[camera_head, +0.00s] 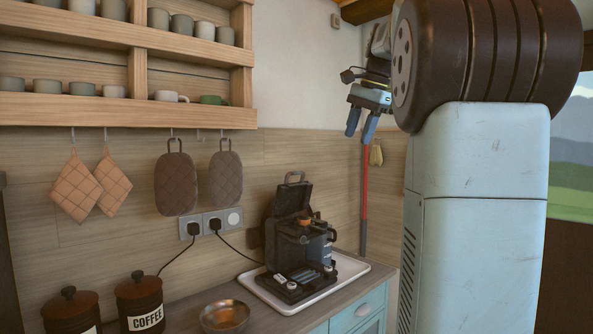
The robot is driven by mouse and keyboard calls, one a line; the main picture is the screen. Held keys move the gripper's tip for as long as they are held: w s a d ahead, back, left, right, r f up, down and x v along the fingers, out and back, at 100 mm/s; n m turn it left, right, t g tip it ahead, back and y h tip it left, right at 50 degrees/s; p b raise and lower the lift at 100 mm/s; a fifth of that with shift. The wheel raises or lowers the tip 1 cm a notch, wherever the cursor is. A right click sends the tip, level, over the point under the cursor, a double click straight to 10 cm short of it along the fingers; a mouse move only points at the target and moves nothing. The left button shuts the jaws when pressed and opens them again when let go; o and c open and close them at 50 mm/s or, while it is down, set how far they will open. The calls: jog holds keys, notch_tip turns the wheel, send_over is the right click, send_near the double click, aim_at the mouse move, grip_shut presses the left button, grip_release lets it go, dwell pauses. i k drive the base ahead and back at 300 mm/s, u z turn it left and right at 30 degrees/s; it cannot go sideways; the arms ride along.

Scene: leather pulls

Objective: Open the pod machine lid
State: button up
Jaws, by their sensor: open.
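The black pod machine (300,243) stands on a white tray (265,299) on the counter. Its lid (292,198) is tilted up, with a handle loop (295,177) at the top. An orange-brown part shows below the lid at the machine's top. My gripper (361,127) hangs above and to the right of the machine, with its two blue fingers pointing down and apart. It is open, empty and not touching the machine. My arm's large dark and pale blue links fill the right side.
A copper bowl (225,316) and two dark canisters (139,302) stand on the counter left of the tray. Plugged cords run from the wall socket (212,223). A shelf (120,108) with cups, and hanging mitts, are on the wall. A red pole (364,195) stands behind the gripper.

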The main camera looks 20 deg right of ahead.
aim_at(291, 198)
jog(key=i, duration=1)
